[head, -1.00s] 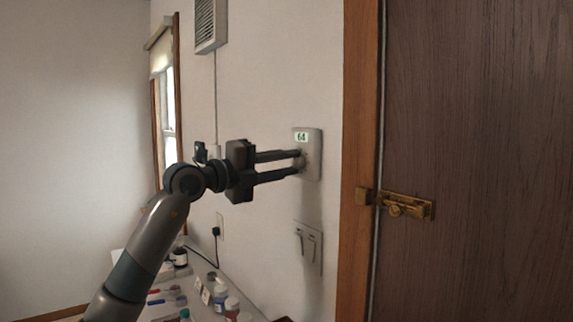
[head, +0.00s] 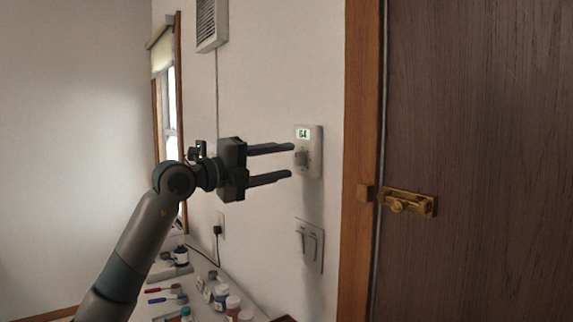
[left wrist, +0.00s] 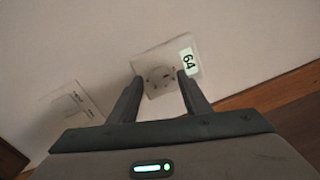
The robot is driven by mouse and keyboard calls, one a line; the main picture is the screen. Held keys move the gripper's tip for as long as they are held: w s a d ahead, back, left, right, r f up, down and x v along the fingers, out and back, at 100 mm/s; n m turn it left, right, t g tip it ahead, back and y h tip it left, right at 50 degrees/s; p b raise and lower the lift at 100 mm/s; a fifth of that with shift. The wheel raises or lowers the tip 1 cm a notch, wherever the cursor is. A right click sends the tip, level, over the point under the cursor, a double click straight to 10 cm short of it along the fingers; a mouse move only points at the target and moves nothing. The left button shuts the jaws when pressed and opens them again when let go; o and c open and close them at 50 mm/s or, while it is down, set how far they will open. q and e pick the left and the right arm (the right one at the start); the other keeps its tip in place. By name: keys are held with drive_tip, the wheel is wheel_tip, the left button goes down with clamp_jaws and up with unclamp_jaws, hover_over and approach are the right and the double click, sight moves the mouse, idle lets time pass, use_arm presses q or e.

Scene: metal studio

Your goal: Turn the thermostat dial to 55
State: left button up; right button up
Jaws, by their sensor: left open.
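The thermostat (head: 315,165) is a pale plate on the wall, left of the door frame. Its small lit display (head: 303,133) reads 64, and its round grey dial (head: 301,158) sits below the display. The thermostat also shows in the left wrist view (left wrist: 150,58), tilted, with the display (left wrist: 187,62) reading 64 and the dial (left wrist: 160,76) between my fingers. My left gripper (head: 292,160) is open and empty, its fingertips just short of the dial and apart from it. My right gripper is not in view.
A light switch plate (head: 309,246) is on the wall below the thermostat. A wooden door frame (head: 357,130) and a door with a brass latch (head: 408,202) stand to the right. A counter with bottles (head: 221,297) and small items lies below my left arm.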

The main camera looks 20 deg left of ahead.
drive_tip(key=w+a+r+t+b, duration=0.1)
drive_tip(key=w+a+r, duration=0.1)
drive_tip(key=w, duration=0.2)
use_arm(q)
drive_tip(key=b+v, duration=0.3)
drive_tip(key=v, duration=1.2)
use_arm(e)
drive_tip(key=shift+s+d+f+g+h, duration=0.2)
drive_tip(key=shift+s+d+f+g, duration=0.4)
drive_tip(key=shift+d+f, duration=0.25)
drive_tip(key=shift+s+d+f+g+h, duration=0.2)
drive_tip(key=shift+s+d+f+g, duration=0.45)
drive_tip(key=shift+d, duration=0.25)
use_arm(q)
drive_tip(key=shift+a, duration=0.1)
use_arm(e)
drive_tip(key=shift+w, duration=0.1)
